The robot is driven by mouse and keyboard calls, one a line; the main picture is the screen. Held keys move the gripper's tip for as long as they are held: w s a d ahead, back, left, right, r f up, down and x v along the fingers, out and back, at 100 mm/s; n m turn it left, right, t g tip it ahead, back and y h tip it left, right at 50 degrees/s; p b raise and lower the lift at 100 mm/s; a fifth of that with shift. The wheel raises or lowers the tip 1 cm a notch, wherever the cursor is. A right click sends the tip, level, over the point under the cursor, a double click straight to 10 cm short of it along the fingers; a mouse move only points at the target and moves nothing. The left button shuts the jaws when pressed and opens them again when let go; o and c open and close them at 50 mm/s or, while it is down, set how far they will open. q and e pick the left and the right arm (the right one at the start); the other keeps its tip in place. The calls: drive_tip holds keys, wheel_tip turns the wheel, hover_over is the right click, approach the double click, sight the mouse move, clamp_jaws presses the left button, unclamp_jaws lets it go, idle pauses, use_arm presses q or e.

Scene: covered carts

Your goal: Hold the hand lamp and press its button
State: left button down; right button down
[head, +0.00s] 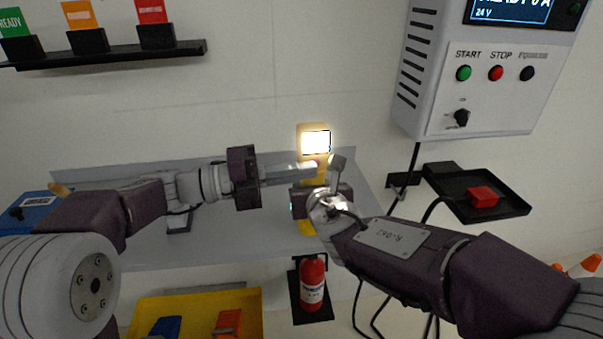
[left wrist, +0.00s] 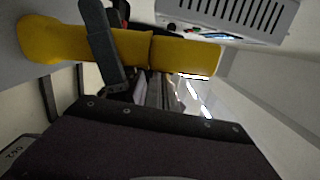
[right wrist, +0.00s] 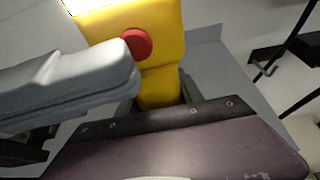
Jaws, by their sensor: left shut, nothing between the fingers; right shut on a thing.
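The yellow hand lamp (head: 322,160) is held upright above the grey shelf, and its head glows bright. My right gripper (head: 320,190) is shut on the lamp's handle. In the right wrist view the lamp (right wrist: 160,75) shows its red round button (right wrist: 137,43). My left gripper (head: 312,170) is shut and empty, with its fingertips at the lamp just below the head. In the right wrist view its grey fingertips (right wrist: 128,78) lie close by the button; I cannot tell if they touch it. The lamp also crosses the left wrist view (left wrist: 180,55), where the button is not seen.
The grey shelf (head: 250,240) lies under both arms. A control box (head: 480,100) hangs at upper right, above a black tray (head: 455,185) with a red block. A blue box (head: 38,205) is at left. A yellow bin (head: 195,300) and a fire extinguisher (head: 312,285) are below.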

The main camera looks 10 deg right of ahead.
sight(311, 148)
use_arm(q)
drive_tip(key=shift+w+f, duration=0.1)
drive_tip(key=shift+f, duration=0.1)
use_arm(e)
drive_tip(key=shift+s+a+f, duration=0.1)
use_arm(q)
drive_tip(key=s+a, duration=0.1)
drive_tip(key=a, duration=0.9)
drive_tip(key=shift+r, duration=0.15)
use_arm(e)
drive_tip(key=shift+f, duration=0.15)
use_arm(q)
drive_tip(key=shift+s, duration=0.1)
use_arm(e)
drive_tip(key=c, duration=0.7)
unclamp_jaws()
wheel_tip(311, 148, up, 10)
drive_tip(key=shift+r, duration=0.1)
